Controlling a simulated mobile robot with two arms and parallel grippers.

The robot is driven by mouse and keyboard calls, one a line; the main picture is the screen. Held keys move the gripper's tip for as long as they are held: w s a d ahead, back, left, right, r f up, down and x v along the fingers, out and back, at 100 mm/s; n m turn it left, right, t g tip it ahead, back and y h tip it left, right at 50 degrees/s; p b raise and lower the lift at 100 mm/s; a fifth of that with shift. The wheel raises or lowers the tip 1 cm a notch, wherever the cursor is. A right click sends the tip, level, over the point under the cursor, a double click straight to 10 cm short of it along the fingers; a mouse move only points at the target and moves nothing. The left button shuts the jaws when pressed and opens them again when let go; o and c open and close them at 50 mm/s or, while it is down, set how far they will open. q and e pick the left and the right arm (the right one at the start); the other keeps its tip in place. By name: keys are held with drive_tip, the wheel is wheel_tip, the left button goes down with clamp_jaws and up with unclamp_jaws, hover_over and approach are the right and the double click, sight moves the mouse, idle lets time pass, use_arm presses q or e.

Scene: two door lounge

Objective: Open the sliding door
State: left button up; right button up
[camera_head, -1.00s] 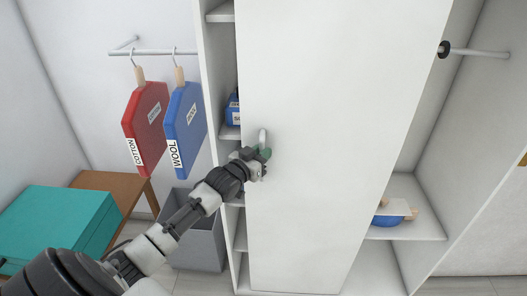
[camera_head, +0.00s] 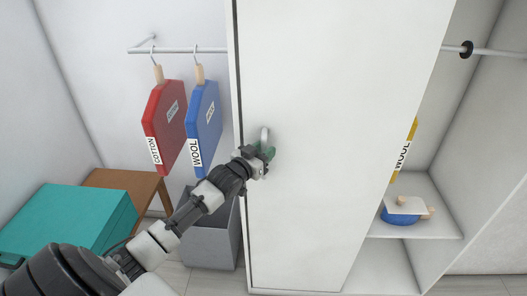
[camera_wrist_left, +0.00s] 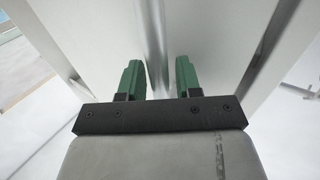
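The sliding door (camera_head: 330,130) is a tall white panel on a white wardrobe. It covers the left and middle of the wardrobe, and the right section is uncovered. A pale upright handle (camera_head: 264,135) is near the door's left edge. My left gripper (camera_head: 265,152) is at this handle. In the left wrist view, its green fingers (camera_wrist_left: 158,78) stand apart, one on each side of the handle (camera_wrist_left: 153,40), with slight gaps showing. The fingers' far ends are partly hidden in the head view. My right gripper is in neither view.
Left of the wardrobe, a red board (camera_head: 166,125) and a blue board (camera_head: 204,125) hang from a rail. Below are a teal box (camera_head: 70,220), a brown bench (camera_head: 130,185) and a grey bin (camera_head: 210,240).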

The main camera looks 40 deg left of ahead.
use_arm(q)
drive_tip(key=shift+o, duration=0.5)
drive_tip(key=s+b, duration=0.2)
drive_tip(key=s, duration=0.8)
drive_tip(key=shift+s+a, duration=0.2)
drive_tip(key=shift+s, duration=0.2)
drive_tip(key=s+f+g+y, duration=0.1)
drive_tip(key=s+f+g, duration=0.25)
drive_tip(key=f, duration=0.85)
drive_tip(key=s+f+n+g+b, duration=0.15)
drive_tip(key=s+f, duration=0.25)
drive_tip(key=f, duration=0.8)
drive_tip(key=s+f+g+y, duration=0.1)
drive_tip(key=s+f+g, duration=0.2)
drive_tip(key=f, duration=1)
drive_tip(key=s+d+f+m+g, duration=0.1)
drive_tip(key=s+d+f+g, duration=0.2)
drive_tip(key=s, duration=0.7)
drive_tip(key=s+d+f+m+g+h, duration=0.1)
drive_tip(key=s+d+f+g, duration=0.2)
drive_tip(key=s+d+f, duration=0.5)
drive_tip(key=s+d+f+m+g, duration=0.1)
drive_tip(key=s+d+f+g, duration=0.2)
drive_tip(key=s+f, duration=0.6)
drive_tip(key=s+d, duration=0.2)
drive_tip(key=s, duration=0.1)
drive_tip(key=shift+s+d+f+m, duration=0.25)
drive_tip(key=shift+s+d+m, duration=0.05)
drive_tip(key=shift+s+m, duration=0.1)
